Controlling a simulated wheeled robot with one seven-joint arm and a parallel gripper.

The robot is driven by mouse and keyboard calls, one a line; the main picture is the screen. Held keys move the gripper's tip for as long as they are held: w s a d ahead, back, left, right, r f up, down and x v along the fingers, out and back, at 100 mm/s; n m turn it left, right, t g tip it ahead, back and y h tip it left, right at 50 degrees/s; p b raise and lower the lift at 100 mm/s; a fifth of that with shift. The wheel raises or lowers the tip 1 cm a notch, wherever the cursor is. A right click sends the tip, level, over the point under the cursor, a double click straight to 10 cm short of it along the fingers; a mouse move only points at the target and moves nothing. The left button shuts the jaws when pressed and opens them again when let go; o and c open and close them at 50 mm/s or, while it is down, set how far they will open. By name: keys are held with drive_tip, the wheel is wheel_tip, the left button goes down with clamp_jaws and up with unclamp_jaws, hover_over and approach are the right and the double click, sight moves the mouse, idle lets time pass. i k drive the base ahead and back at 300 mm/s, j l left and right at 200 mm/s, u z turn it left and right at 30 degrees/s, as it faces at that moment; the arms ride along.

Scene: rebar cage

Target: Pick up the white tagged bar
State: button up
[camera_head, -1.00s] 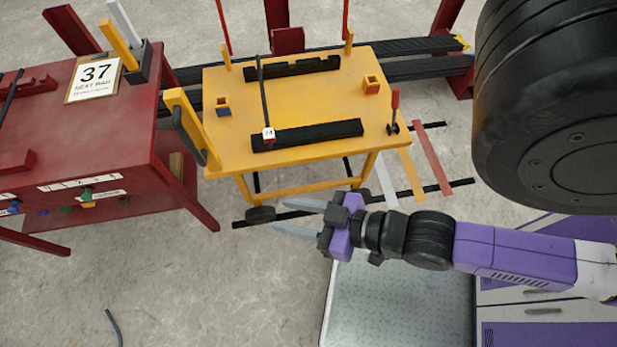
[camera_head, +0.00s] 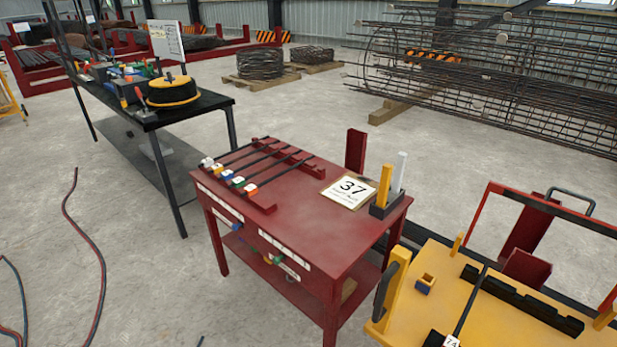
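Several dark bars lie side by side on a rack on the red table, each with a small coloured tag at its near left end. The bar at the far left end of the row has a tag that looks white (camera_head: 207,162). A further dark bar (camera_head: 468,305) lies on the yellow cart at lower right, with a white tag (camera_head: 450,342) marked 74 at the picture's bottom edge. My gripper is out of view.
The red table (camera_head: 310,225) also bears a sign reading 37 (camera_head: 348,191) and a holder (camera_head: 386,204) with upright yellow and white pieces. A black workbench (camera_head: 195,108) stands behind left. The yellow cart (camera_head: 430,300) is at right. Cables (camera_head: 88,240) lie on the floor at left.

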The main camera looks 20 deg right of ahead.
sight(207, 162)
drive_tip(key=k+l+z, duration=0.15)
drive_tip(key=k+l, duration=0.25)
drive_tip(key=k, duration=0.2)
drive_tip(key=k+l+z, duration=0.1)
drive_tip(key=k+l, duration=0.35)
drive_tip(key=i+j+u, duration=0.35)
drive_tip(key=i, duration=0.2)
drive_tip(key=i+j+u, duration=0.3)
drive_tip(key=i, duration=0.35)
drive_tip(key=i+u, duration=0.35)
drive_tip(key=i, duration=2.1)
drive_tip(key=i+z, duration=0.2)
drive_tip(key=i, duration=0.25)
drive_tip(key=i+j+z, duration=0.2)
drive_tip(key=i, duration=0.2)
drive_tip(key=i+j+z, duration=0.25)
drive_tip(key=i, duration=0.2)
drive_tip(key=i+j+z, duration=0.2)
drive_tip(key=i, duration=0.2)
